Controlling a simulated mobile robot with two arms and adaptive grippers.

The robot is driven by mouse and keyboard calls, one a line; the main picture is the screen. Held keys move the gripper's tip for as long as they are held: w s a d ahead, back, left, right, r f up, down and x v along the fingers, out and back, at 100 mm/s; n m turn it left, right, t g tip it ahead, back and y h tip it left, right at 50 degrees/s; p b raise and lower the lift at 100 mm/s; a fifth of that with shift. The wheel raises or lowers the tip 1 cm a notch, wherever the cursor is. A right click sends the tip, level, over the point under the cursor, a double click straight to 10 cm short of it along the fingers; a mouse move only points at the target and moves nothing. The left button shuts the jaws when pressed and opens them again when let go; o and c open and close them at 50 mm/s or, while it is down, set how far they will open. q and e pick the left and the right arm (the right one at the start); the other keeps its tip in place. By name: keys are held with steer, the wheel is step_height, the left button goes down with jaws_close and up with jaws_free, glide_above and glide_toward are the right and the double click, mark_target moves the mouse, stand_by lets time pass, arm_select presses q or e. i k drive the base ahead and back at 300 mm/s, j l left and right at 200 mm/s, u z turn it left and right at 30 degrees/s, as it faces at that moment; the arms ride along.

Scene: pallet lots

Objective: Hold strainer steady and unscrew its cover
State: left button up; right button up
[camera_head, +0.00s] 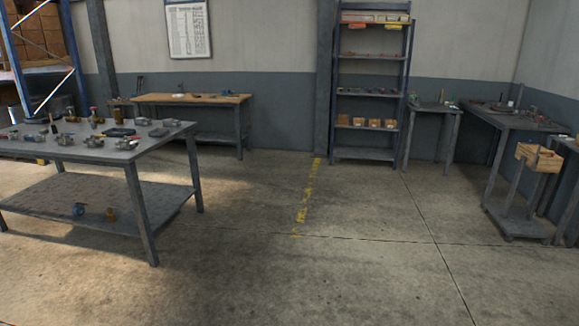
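Neither of my grippers shows in the head view. A grey metal table (160,144) stands at the left with several small metal fittings on its top. One grey metal fitting (93,142) sits near the table's front edge, and another (65,139) is to its left. They are too small to tell which one is the strainer or whether any has a cover.
A wooden-topped bench (215,98) stands at the back wall. A shelf rack (368,154) stands right of a column. A grey bench (510,121) and a wooden crate (539,158) are at the right. The concrete floor (330,260) is clear in the middle.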

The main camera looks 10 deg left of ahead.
mark_target(118, 121)
steer(key=i+z, duration=0.15)
steer(key=i, duration=1.95)
